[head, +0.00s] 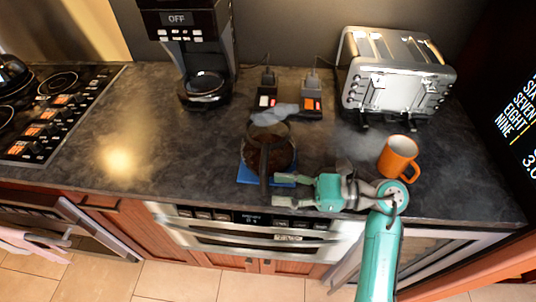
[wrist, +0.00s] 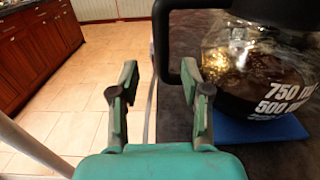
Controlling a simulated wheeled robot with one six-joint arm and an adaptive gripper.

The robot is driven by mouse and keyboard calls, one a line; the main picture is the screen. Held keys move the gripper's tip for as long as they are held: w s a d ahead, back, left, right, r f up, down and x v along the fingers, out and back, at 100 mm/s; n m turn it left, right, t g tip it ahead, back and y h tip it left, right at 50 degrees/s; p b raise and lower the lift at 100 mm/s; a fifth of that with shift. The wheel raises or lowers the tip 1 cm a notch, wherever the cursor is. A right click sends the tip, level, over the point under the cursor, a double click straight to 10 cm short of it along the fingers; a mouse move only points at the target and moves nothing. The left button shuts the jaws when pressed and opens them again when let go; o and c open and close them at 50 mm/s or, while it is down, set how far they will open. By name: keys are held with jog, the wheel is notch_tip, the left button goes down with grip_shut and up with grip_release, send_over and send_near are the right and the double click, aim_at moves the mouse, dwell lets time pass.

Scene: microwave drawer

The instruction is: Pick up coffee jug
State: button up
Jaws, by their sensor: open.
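The coffee jug (head: 278,153) is a glass pot of dark coffee with a black handle. It stands upright on a blue mat (head: 249,176) on the counter, its handle (head: 264,170) toward the front edge. My gripper (head: 281,190) is open and level, coming from the right, with its fingertips close to the handle. In the wrist view, the handle (wrist: 163,45) shows between the open fingertips (wrist: 160,78), nearer the right finger; how far between them it reaches is unclear. The jug's glass (wrist: 255,70) fills the upper right, its top cut off.
An orange mug (head: 397,156) stands right of my gripper. A toaster (head: 393,75) is behind it, and a coffee maker (head: 200,60) stands at the back left. Power sockets (head: 290,103) lie behind the jug. Counter space left of the jug (head: 190,145) is clear.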

aim_at(264, 187)
jog(key=shift+w+a+f, duration=0.15)
jog(key=shift+a, duration=2.1)
grip_shut()
